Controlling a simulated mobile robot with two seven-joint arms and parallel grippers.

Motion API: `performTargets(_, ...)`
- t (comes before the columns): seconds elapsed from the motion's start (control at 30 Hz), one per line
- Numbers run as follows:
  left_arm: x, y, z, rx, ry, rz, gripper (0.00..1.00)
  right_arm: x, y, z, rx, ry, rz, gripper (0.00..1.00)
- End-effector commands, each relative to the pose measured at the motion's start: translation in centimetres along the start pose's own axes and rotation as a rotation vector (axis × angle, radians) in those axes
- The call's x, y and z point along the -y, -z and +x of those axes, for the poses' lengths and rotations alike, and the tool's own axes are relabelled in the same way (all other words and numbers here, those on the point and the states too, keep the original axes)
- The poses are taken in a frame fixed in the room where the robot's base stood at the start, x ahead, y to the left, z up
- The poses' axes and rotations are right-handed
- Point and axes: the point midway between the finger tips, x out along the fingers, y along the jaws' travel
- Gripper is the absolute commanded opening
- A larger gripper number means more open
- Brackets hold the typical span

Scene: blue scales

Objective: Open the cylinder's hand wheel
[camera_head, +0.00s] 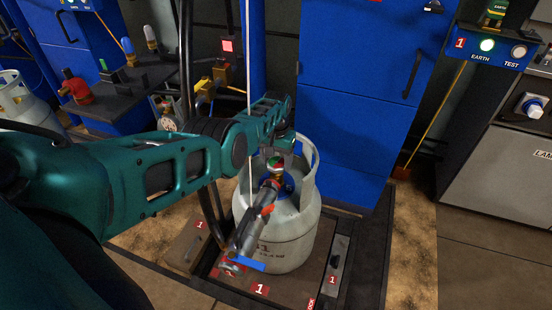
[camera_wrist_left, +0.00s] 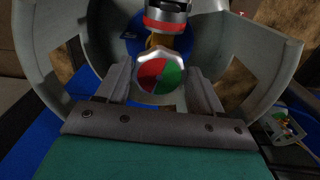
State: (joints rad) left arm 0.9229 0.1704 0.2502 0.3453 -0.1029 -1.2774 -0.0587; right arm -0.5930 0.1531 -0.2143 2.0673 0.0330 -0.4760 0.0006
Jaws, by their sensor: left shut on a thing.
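The grey-white gas cylinder (camera_head: 275,252) stands upright on a dark platform, with an open collar around its valve. The small hand wheel (camera_head: 275,163) sits on top of the valve inside the collar. In the left wrist view the hand wheel (camera_wrist_left: 160,75) shows a faceted pale rim and a red and green top. My left gripper (camera_head: 278,154) reaches down over the collar. In the left wrist view the fingers of my left gripper (camera_wrist_left: 158,82) are on both sides of the hand wheel, shut on it. My right gripper is out of view.
A dark grey fitting (camera_head: 249,228) with red parts slants down in front of the cylinder. A blue cabinet (camera_head: 350,125) stands close behind. A bench (camera_head: 127,85) with small valves is at the left. A grey cabinet (camera_head: 495,175) stands at the right.

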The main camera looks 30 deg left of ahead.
Motion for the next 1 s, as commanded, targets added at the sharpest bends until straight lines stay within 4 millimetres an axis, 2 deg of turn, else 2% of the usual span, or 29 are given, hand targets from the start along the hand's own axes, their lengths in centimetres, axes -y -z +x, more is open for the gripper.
performTargets(1.0, -0.31, 0.17, 0.06, -0.001, -0.001, -0.967, 0.36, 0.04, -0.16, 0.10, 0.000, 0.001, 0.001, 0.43)
